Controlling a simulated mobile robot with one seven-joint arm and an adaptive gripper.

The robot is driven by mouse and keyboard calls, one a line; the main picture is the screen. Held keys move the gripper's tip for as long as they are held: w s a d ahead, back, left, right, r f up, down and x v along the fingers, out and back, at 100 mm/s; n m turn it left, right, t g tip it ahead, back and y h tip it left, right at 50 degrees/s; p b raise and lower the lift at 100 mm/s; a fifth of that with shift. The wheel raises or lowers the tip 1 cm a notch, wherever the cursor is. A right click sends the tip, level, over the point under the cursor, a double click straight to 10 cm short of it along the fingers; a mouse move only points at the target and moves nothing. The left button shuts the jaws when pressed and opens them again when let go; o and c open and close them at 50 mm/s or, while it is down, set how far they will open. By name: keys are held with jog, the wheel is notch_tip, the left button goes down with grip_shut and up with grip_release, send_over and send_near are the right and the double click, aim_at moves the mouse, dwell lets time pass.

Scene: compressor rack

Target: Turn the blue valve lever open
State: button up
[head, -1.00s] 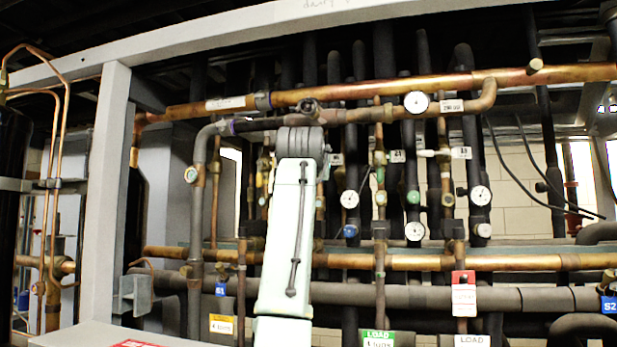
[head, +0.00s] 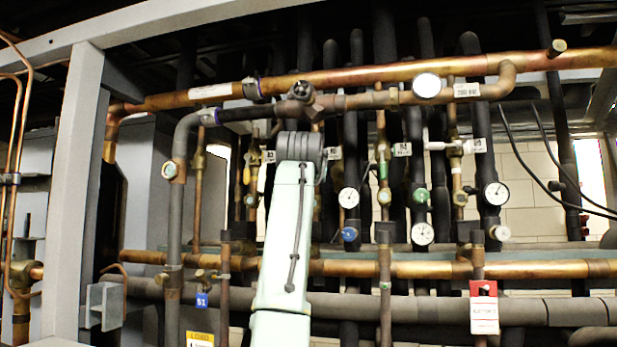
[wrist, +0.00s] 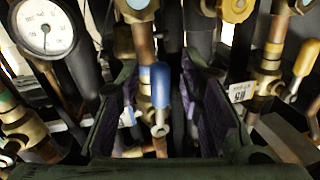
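The blue valve lever (wrist: 161,88) hangs roughly upright in the middle of the wrist view, on a brass valve on a copper pipe. Its blue grip is above and its metal end below. My gripper (wrist: 158,72) is open, with one dark finger to the left of the lever and one to the right. The lever appears between them with gaps on both sides; I cannot tell how deep it sits. In the head view my pale green arm rises in front of the rack and hides the gripper. I cannot make out the lever there.
A gauge (wrist: 45,28) is at the wrist view's upper left. A yellow knob (wrist: 236,9) and a yellow lever (wrist: 306,58) are to the right. Copper pipes (head: 420,270) cross the rack. A grey post (head: 78,190) stands at the left.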

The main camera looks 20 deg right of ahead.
jog(key=shift+s, duration=0.1)
jog(key=shift+c, duration=0.4)
grip_shut()
dwell(0.3)
